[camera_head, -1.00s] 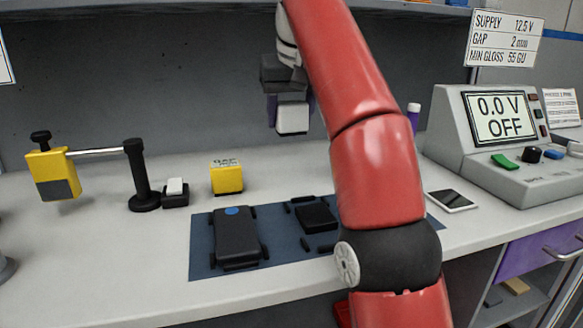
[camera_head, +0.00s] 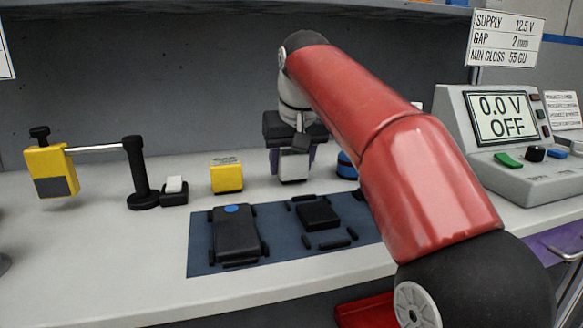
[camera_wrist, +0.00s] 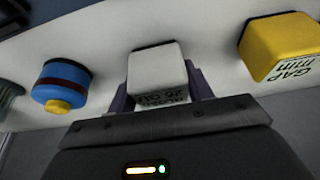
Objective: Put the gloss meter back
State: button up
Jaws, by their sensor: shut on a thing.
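The gloss meter appears to be the small white block (camera_head: 293,169) at the back of the bench, right of the yellow gap block (camera_head: 227,176). In the wrist view the white block (camera_wrist: 158,72) shows dark, partly readable lettering. My gripper (camera_head: 294,159) points down, with its purple fingers on either side of the white block, shut on it. The block is at or just above the bench top; I cannot tell whether it touches.
A blue round item (camera_wrist: 62,84) stands near the white block, opposite the yellow one. A blue mat (camera_head: 285,247) with black parts lies in front. A yellow device on a black post (camera_head: 140,175) is at left. The power supply (camera_head: 510,135) at right reads 0.0 V OFF.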

jog(key=shift+f, duration=0.15)
jog(key=o, duration=1.1)
jog(key=shift+f, duration=0.1)
jog(key=shift+o, duration=0.2)
jog(key=p+v, duration=0.2)
jog(key=v, duration=1)
jog(key=shift+s, duration=0.15)
